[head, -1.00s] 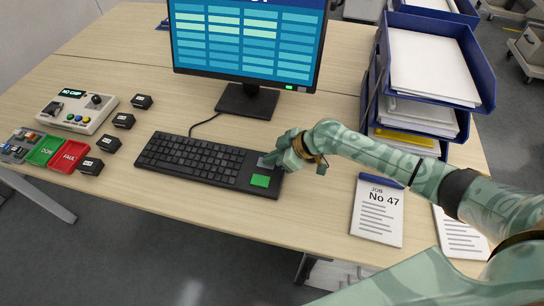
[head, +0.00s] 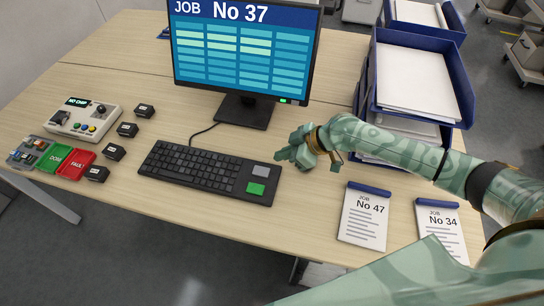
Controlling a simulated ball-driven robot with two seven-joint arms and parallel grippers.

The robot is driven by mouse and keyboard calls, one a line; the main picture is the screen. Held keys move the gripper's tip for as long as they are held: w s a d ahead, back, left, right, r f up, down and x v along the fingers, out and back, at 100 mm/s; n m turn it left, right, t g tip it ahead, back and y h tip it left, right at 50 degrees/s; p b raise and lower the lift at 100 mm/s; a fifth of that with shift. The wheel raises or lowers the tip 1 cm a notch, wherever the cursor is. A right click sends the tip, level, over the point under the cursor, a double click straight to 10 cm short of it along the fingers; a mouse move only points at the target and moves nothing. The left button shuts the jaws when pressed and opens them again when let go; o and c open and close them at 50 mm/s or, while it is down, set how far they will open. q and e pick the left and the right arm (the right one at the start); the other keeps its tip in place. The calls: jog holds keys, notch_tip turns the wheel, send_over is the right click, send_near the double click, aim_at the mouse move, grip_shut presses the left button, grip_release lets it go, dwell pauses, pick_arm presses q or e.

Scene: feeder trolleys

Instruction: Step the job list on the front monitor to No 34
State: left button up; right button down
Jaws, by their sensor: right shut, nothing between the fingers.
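The front monitor (head: 246,48) stands at the back of the desk and reads "JOB No 37" above a grid of pale and blue cells. The black keyboard (head: 190,167) lies in front of it, with a grey key (head: 260,170) and a green key (head: 256,189) at its right end. My right gripper (head: 283,155) is shut and empty, just right of and behind the grey key, apart from it. A job sheet marked No 34 (head: 442,228) lies at the desk's right front, beside a sheet marked No 47 (head: 364,217). My left gripper is not in view.
Blue stacked paper trays (head: 455,75) stand right of the monitor, close to my right forearm. A grey tester box (head: 80,117) reading "NO CHIP", green (head: 55,157) and red (head: 77,164) bins and several small black blocks (head: 127,129) sit at the left.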

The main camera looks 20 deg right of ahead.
jog(key=v, duration=0.3)
jog(key=shift+r, duration=0.1)
jog(key=shift+w, duration=0.1)
dwell(0.3)
dwell(1.4)
jog(key=shift+d+r+p, duration=0.1)
jog(key=shift+r+p, duration=0.35)
jog(key=shift+p, duration=0.25)
